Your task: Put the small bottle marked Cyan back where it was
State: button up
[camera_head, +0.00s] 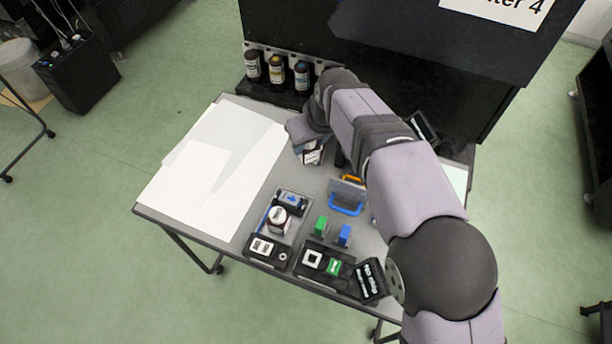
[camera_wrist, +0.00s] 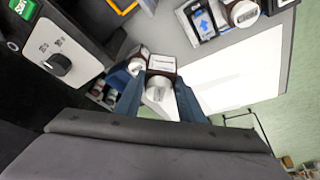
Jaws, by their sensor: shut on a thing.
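My gripper (camera_wrist: 158,100) is shut on a small brown bottle (camera_wrist: 163,64) with a white cap, which faces the wrist camera. A white label shows on it, but its print is too small to read, so I cannot confirm Cyan. A second small bottle (camera_wrist: 137,65) is close beside it, to the left. In the head view my gripper (camera_head: 308,138) is over the middle back of the table, above a box (camera_head: 311,152) with dark, labelled contents. The wrist view also shows small bottles in a box left of the fingers (camera_wrist: 101,92). Whether the held bottle touches anything is hidden.
Three large brown bottles (camera_head: 277,72) stand on a black ledge at the back. White sheets (camera_head: 205,160) cover the table's left. A grey tray (camera_head: 300,228) holds another small bottle (camera_head: 279,218).

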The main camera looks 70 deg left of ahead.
jog(key=shift+s+a+f+m, duration=0.2)
jog(key=shift+a+f+m, duration=0.15)
jog(key=shift+f, duration=0.15)
jog(key=shift+f+p, duration=1.1)
jog(key=shift+f, duration=3.85)
jog(key=shift+f, duration=0.2)
jog(key=o, duration=1.3)
jog(key=shift+c, duration=0.2)
jog(key=shift+d+r, duration=0.15)
jog(key=shift+r, duration=0.4)
jog(key=b+v, duration=0.2)
jog(key=v, duration=0.9)
